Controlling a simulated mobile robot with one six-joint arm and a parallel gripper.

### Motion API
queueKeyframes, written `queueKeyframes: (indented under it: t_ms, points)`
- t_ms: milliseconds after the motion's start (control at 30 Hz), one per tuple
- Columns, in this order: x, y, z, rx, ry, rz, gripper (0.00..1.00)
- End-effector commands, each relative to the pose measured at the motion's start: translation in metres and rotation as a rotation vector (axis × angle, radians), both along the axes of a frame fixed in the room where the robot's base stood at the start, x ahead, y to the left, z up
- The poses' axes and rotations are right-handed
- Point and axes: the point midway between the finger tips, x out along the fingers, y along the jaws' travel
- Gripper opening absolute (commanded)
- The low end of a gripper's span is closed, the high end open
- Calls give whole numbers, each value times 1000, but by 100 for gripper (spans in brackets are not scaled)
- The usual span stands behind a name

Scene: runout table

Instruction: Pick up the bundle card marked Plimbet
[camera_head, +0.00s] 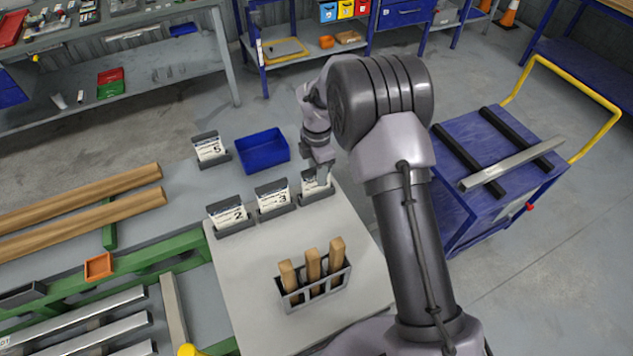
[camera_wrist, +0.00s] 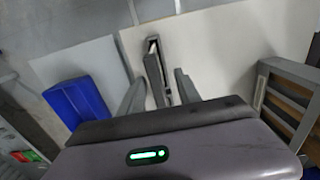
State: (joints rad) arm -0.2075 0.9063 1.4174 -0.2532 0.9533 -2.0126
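Several white bundle cards stand in dark holders. In the head view, card 2 (camera_head: 226,213) and card 3 (camera_head: 272,195) stand along the pale board's back edge. Card 5 (camera_head: 209,147) stands farther back. A card (camera_head: 311,184) to the right of card 3 is partly hidden by my gripper (camera_head: 322,175). The names are too small to read, so I cannot tell which is Plimbet. In the wrist view, my gripper (camera_wrist: 159,88) has its fingers apart, one on each side of a card in its holder (camera_wrist: 154,62). Contact with the card cannot be made out.
A blue tray (camera_head: 262,150) lies behind the cards. A grey rack (camera_head: 316,288) with wooden handles stands on the pale board (camera_head: 238,270). A blue trolley (camera_head: 480,205) is at right. Wooden beams (camera_head: 80,210) and metal bars lie at left.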

Motion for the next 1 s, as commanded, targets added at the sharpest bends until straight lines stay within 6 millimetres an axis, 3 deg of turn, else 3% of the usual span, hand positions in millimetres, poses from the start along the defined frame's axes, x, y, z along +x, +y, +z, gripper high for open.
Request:
queueKeyframes:
  t_ms: [133, 367, 567, 867, 1000]
  points:
    - [-1, 2, -33, 0, 3, -1, 40]
    - [0, 2, -35, 0, 0, -1, 38]
    - [0, 2, -35, 0, 0, -1, 0]
    - [0, 2, -35, 0, 0, -1, 0]
    - [1, 2, -16, 0, -1, -1, 0]
